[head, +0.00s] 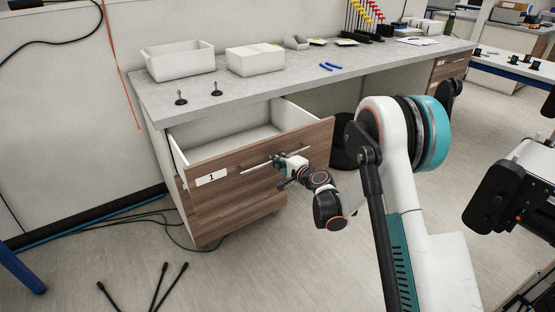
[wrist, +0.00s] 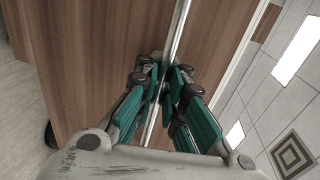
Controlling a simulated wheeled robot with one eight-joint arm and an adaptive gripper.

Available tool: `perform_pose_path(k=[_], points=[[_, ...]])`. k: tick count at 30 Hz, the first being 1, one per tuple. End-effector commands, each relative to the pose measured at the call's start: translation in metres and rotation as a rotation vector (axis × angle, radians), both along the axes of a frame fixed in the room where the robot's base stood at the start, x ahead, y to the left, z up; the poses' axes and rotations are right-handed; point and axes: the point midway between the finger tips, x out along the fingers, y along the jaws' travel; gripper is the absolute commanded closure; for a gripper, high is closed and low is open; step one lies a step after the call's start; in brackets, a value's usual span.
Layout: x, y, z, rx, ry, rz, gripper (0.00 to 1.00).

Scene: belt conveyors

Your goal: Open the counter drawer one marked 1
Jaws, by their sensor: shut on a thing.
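The drawer marked 1 (head: 230,172) has a brown wood front with a white label (head: 211,177) reading "1". It stands pulled out from the counter, and its pale, empty-looking inside shows in the head view. A thin metal bar handle (head: 258,167) runs across its front. My gripper (head: 279,162) is at the handle, to the right of the label. In the wrist view the teal fingers of my gripper (wrist: 169,85) are shut around the metal handle (wrist: 179,30), against the brown drawer front (wrist: 95,60). The fingertips partly hide the bar.
The grey counter top (head: 225,98) holds a white bin (head: 180,62), a white box (head: 255,60) and two small dark knobs. More brown drawers (head: 240,212) sit below. Cables and dark rods (head: 157,290) lie on the floor at left. Floor in front is otherwise mostly clear.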

Motion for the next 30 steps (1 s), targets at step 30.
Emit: perform_pose_path(k=[30], points=[[-0.066, -0.045, 0.016, 0.0, 0.0, -0.002, 0.71]])
